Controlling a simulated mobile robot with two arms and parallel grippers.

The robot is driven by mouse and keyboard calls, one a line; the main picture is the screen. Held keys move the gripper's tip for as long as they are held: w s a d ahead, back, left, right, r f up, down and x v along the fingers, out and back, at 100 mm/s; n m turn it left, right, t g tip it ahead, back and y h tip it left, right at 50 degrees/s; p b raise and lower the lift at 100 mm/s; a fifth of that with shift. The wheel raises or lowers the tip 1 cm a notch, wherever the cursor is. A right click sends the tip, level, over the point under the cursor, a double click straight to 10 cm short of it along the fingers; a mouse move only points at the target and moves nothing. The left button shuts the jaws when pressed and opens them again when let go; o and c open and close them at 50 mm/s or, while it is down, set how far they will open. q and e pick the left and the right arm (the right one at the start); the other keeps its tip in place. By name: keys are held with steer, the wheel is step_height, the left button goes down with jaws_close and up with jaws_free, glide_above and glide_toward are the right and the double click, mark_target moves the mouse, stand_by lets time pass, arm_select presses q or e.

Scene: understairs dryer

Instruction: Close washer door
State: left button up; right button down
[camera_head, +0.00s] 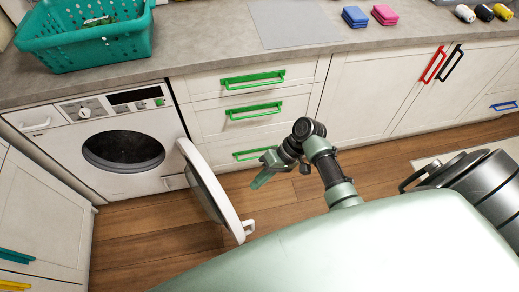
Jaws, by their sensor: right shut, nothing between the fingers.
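The white washer (107,157) stands under the counter at the left. Its round dark drum opening (123,150) is uncovered. The washer door (208,186) is open, swung out from the right side of the opening, and seen nearly edge-on. A small white latch piece (249,227) shows at its near lower end. My right gripper (260,181) is shut and empty. It is to the right of the door, in front of the drawers, with a gap between it and the door in the picture. My left gripper is not in view.
A drawer stack with green handles (253,110) is right of the washer. Cabinets with red (433,64), black and blue handles continue rightward. A teal basket (85,37) sits on the counter (204,40). Wooden floor (160,240) is clear around the door.

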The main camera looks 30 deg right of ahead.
mark_target(230, 204)
steer(key=a+f, duration=0.1)
steer(key=a, duration=0.1)
steer(key=a+f, duration=0.3)
steer(key=a, duration=0.1)
steer(key=shift+w+a+f, duration=0.15)
steer(key=shift+a+f, duration=0.2)
steer(key=shift+a, duration=0.4)
steer(key=shift+p, duration=0.3)
